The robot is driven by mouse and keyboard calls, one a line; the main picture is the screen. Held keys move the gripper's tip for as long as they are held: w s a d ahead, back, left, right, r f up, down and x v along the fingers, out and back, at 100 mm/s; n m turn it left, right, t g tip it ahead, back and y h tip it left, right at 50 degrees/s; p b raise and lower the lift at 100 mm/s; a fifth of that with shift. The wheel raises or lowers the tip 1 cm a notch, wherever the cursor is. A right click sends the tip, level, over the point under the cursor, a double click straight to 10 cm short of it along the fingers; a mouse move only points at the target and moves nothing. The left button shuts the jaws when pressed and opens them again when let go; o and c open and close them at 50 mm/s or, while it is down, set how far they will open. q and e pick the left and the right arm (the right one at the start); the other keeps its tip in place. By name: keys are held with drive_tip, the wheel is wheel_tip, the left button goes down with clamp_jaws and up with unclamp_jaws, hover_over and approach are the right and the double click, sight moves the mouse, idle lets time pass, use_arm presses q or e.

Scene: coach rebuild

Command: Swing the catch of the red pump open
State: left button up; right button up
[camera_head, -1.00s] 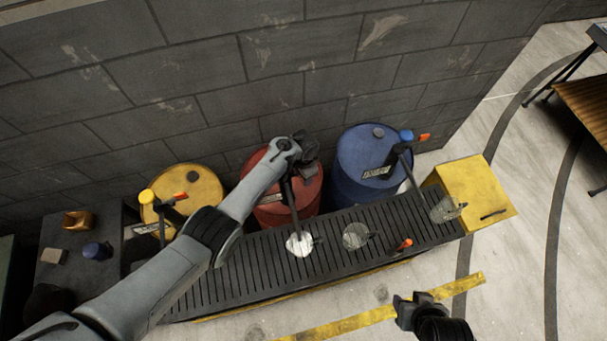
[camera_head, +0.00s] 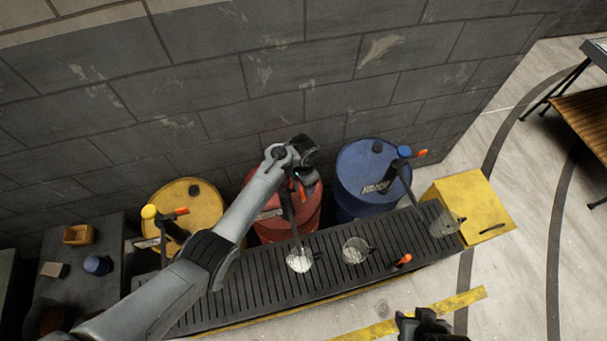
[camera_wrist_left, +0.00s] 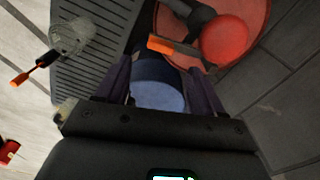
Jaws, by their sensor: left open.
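The red drum (camera_head: 309,218) stands against the wall between the yellow and blue drums. Its red pump head (camera_wrist_left: 226,40) shows as a round red knob in the left wrist view, with an orange catch (camera_wrist_left: 172,47) beside it on a dark arm. In the head view the catch (camera_head: 301,188) shows just below my left gripper (camera_head: 308,153), which hides the knob.
The yellow drum (camera_head: 196,203) and blue drum (camera_head: 368,170) carry similar pumps. A slotted grate (camera_head: 243,292) in front holds clear jugs (camera_head: 355,250), one under the red pump's spout, and an orange-tipped item (camera_head: 403,260). A yellow box (camera_head: 466,190) stands at the right end.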

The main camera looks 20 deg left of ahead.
use_arm(q)
drive_tip(key=shift+r, duration=2.35)
